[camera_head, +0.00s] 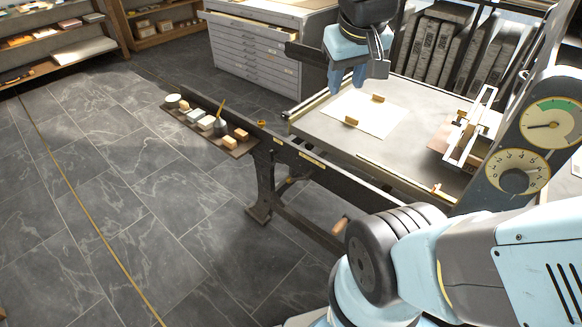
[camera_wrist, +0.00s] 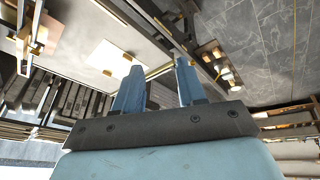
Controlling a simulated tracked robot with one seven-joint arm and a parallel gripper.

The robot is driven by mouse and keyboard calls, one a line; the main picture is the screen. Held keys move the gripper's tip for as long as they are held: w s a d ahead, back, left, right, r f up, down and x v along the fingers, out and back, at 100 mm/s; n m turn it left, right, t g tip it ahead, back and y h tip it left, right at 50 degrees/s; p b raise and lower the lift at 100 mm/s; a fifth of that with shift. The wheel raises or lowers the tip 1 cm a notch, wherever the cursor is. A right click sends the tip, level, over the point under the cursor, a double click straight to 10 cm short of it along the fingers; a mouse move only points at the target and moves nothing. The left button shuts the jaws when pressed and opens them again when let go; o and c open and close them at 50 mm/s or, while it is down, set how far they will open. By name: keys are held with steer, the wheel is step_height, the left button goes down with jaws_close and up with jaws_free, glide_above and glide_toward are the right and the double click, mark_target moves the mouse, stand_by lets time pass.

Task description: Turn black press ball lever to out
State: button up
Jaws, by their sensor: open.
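The press (camera_head: 285,150) has a dark frame and a flat grey bed (camera_head: 335,143), with a pale sheet (camera_head: 378,117) on the bed. I cannot pick out the black ball lever for certain in either view. My gripper (camera_head: 347,82) hangs above the far left part of the bed, with its blue fingers pointing down. In the wrist view its two fingers (camera_wrist: 159,85) stand apart with nothing between them. The pale sheet (camera_wrist: 112,57) shows beyond them in that view.
A small shelf (camera_head: 240,150) with blocks and pots sticks out left of the press. A wooden handle (camera_head: 340,225) is at the near side. A panel with dials (camera_head: 540,130) stands at the right. Drawers (camera_head: 250,60) stand behind. Floor at left is clear.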

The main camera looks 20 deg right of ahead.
steer(key=w+d+f+n+g+h, duration=0.1)
steer(key=w+f+n+g+h, duration=0.15)
steer(key=w+f, duration=0.7)
steer(key=n+h, duration=0.3)
steer(key=n, duration=0.2)
glide_above(297, 179)
steer(key=s+a, duration=0.2)
steer(key=a, duration=0.1)
step_height(297, 179, down, 20)
steer(key=w+a+f+n, duration=0.1)
steer(key=a+f+n, duration=0.25)
steer(key=f, duration=0.95)
steer(key=shift+m+g, duration=0.25)
steer(key=shift+m, duration=0.25)
steer(key=x, duration=1.3)
steer(key=shift+w+a+f, duration=0.15)
steer(key=shift+a+f, duration=0.1)
steer(key=shift+f, duration=0.2)
jaws_close()
